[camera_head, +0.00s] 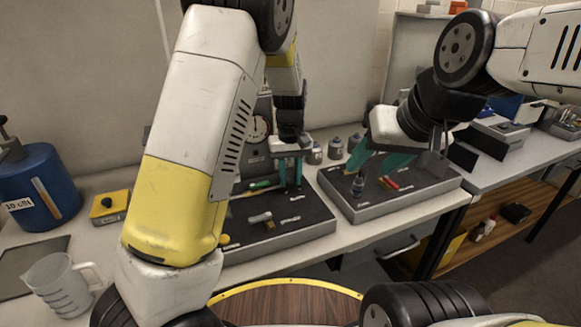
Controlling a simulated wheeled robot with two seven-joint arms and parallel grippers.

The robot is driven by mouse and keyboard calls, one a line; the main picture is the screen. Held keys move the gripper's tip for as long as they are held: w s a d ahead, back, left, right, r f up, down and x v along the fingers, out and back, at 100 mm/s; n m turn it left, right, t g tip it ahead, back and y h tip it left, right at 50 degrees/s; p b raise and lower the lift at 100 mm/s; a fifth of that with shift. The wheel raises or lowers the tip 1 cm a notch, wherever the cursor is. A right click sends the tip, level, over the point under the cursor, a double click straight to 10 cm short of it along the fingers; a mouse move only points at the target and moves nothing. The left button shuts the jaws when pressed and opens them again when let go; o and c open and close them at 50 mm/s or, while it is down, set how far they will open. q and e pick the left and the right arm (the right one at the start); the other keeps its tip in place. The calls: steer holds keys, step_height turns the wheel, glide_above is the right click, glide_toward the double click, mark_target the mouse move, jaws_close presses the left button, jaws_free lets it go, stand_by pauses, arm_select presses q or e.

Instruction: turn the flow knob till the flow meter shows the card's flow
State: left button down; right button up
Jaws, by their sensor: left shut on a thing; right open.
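A round white dial (258,130) shows on a grey upright unit at the back of the bench, partly behind my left arm. Its reading is too small to make out, and I cannot tell whether it is the flow meter. My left gripper (290,185) points down in front of this unit, over the left tray. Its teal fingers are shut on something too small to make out. My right gripper (376,166) is open above the right tray, with its teal fingers apart. I cannot pick out the flow knob or the card.
The left tray (285,244) holds a green-handled tool (260,184) and small parts. The right tray (385,211) holds a small bottle and red items. Several grey canisters stand behind. A blue cylinder (45,185), a yellow box (109,207) and a clear jug (62,283) are at the left.

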mark_target(290, 181)
arm_select(q)
steer(key=c, duration=1.1)
jaws_free()
steer(key=shift+r, duration=3.95)
